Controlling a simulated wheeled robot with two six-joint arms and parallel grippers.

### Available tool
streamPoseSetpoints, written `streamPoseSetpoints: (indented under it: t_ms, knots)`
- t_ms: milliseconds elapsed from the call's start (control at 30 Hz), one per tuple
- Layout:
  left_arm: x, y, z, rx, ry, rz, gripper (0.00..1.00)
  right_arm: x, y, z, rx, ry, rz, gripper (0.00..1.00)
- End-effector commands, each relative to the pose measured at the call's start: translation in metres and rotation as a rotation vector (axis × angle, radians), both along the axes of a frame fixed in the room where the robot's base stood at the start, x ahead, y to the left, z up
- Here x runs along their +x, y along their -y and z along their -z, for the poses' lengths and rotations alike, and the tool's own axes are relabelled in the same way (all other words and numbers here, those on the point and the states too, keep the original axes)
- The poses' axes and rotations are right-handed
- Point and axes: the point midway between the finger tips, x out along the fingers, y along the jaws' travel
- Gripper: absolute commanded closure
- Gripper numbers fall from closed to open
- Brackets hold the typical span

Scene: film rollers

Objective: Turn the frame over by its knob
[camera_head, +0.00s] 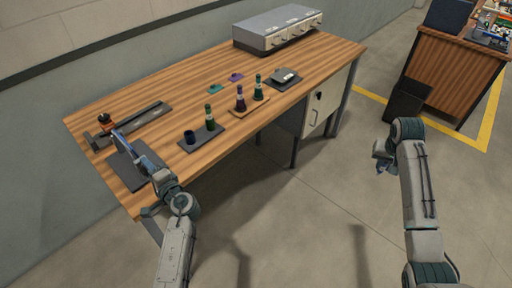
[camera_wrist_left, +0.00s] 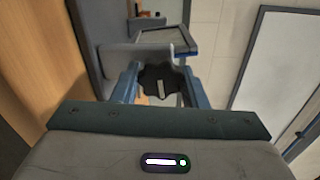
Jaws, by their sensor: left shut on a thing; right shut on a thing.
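The frame is a grey panel with a blue edge (camera_wrist_left: 170,36) beyond my left fingers in the left wrist view. In the head view it shows as a narrow tilted strip (camera_head: 122,142) above the dark mat (camera_head: 128,172) at the table's left end. Its black lobed knob (camera_wrist_left: 158,75) sits between the blue fingers of my left gripper (camera_wrist_left: 160,88), which is shut on it. In the head view my left gripper (camera_head: 150,163) hides the knob. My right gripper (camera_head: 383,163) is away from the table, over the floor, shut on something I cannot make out.
A long grey tool (camera_head: 143,117) lies behind the mat. Green and purple bottles (camera_head: 210,120) stand on small trays mid-table. A grey box with knobs (camera_head: 280,28) stands at the far end. Open floor (camera_head: 310,215) separates my arms.

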Motion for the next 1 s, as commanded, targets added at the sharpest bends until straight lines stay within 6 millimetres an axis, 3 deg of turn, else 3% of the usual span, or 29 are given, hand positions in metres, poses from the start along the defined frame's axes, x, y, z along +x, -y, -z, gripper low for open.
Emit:
streamPoseSetpoints:
  t_ms: [800,833,933,1000]
  knots:
    - [0.0006,-0.0012,-0.0024,0.086,-0.093,-0.001,0.84,0.0000,0.0000,-0.0029,0.000,0.000,0.000,1.00]
    - [0.0006,-0.0012,-0.0024,0.086,-0.092,-0.001,0.59,0.0000,0.0000,-0.0029,0.000,0.000,0.000,1.00]
    - [0.0006,-0.0010,-0.0021,0.086,-0.092,-0.001,0.39,0.0000,0.0000,-0.0029,0.000,0.000,0.000,1.00]
    - [0.0005,-0.0008,-0.0017,0.085,-0.093,-0.001,0.39,0.0000,0.0000,-0.0029,0.000,0.000,0.000,1.00]
